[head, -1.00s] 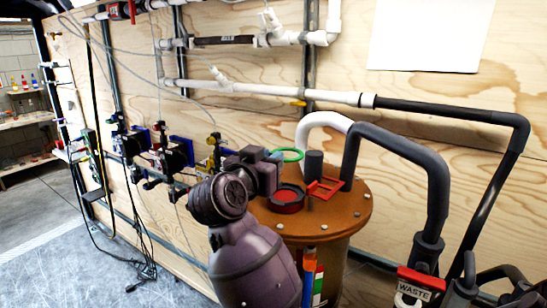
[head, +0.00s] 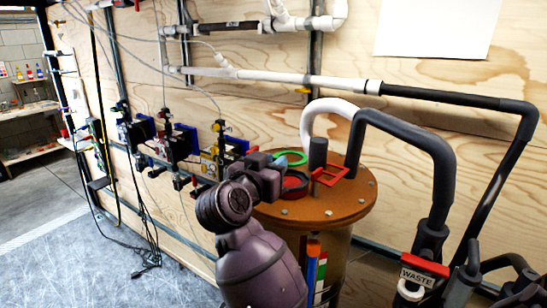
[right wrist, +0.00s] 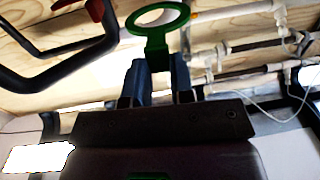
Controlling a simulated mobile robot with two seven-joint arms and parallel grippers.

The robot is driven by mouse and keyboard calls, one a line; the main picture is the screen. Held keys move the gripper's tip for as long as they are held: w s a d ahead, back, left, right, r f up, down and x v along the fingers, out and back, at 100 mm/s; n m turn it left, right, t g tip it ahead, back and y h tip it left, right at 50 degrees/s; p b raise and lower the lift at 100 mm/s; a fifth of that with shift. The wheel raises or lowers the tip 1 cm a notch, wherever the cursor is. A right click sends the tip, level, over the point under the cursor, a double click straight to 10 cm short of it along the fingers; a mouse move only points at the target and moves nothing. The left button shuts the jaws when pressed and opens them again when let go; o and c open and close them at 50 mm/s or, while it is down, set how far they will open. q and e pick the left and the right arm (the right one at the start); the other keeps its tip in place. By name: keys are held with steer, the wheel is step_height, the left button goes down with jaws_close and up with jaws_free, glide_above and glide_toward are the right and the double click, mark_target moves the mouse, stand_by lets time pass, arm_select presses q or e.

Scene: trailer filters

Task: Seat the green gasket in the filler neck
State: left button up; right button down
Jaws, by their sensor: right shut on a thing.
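The green gasket (head: 297,152) is a flat ring with a tab. My right gripper (head: 277,168) is shut on the tab (right wrist: 157,55), and the ring sticks out beyond the fingertips in the right wrist view. The filler neck (head: 294,184) is a dark round collar with a red inside, on top of the brown drum. In the head view the gasket shows just behind and above the neck, apart from it. My gripper partly hides the neck's left side. My left gripper is not in view.
A red square frame (head: 330,175) and a dark upright cylinder (head: 318,152) stand on the drum lid (head: 335,205) beside the neck. A white bent pipe (head: 309,118) and a thick grey hose (head: 440,170) rise behind and right. Valves line the plywood wall at left.

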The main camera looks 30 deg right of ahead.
steer(key=shift+f, duration=0.8)
stand_by(0.4)
steer(key=shift+p, duration=0.45)
stand_by(0.9)
steer(key=shift+f, duration=0.5)
steer(key=shift+f, duration=1.5)
